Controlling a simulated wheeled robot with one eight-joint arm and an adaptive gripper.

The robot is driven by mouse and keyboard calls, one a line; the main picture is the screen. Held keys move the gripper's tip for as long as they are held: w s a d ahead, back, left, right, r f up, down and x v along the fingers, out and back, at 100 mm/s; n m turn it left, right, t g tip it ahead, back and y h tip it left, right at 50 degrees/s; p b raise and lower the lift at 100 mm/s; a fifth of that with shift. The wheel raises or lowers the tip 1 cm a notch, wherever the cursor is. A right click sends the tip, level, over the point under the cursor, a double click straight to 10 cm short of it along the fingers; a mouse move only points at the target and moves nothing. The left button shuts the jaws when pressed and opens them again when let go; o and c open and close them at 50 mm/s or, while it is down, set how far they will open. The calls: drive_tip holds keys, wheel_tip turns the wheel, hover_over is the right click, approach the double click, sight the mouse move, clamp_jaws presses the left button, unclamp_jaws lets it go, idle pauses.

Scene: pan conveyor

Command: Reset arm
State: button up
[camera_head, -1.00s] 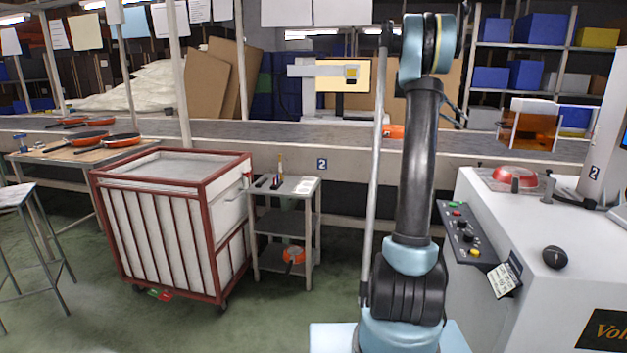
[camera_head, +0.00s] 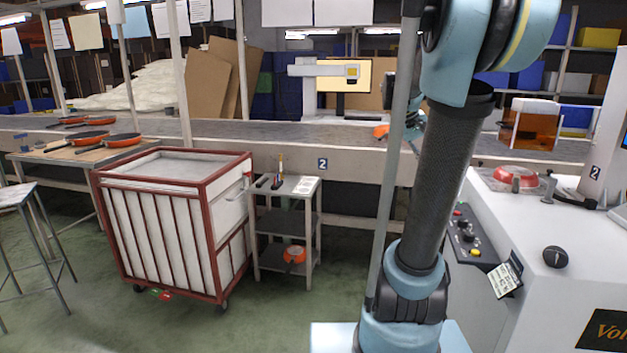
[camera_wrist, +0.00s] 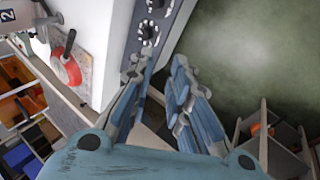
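My arm rises at the right of centre in the head view, its forearm folded back towards the camera. My gripper (camera_wrist: 158,68) shows in the wrist view with its two blue fingers apart and nothing between them. It points down towards the machine's edge and the floor. In the head view the gripper is mostly hidden behind the arm; a blue part of my arm's end shows beside the upright.
A white machine (camera_head: 590,240) with a red pan (camera_head: 515,176) stands on the right. A trolley (camera_head: 170,220), a small shelf cart (camera_head: 287,222) and a stool (camera_head: 22,197) stand left. The floor in front is clear.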

drive_tip(key=s+a+f+y, duration=0.3)
drive_tip(key=s+a+f, duration=0.5)
drive_tip(key=s+f, duration=0.2)
drive_tip(key=s+a+f+t+y, duration=0.1)
drive_tip(key=s+a+f+y, duration=0.2)
drive_tip(key=s+a+f, duration=0.6)
drive_tip(key=s+f, duration=0.2)
drive_tip(key=s, duration=0.1)
drive_tip(key=shift+s+n, duration=0.4)
drive_tip(key=shift+w+f, duration=0.2)
drive_tip(key=shift+w, duration=0.2)
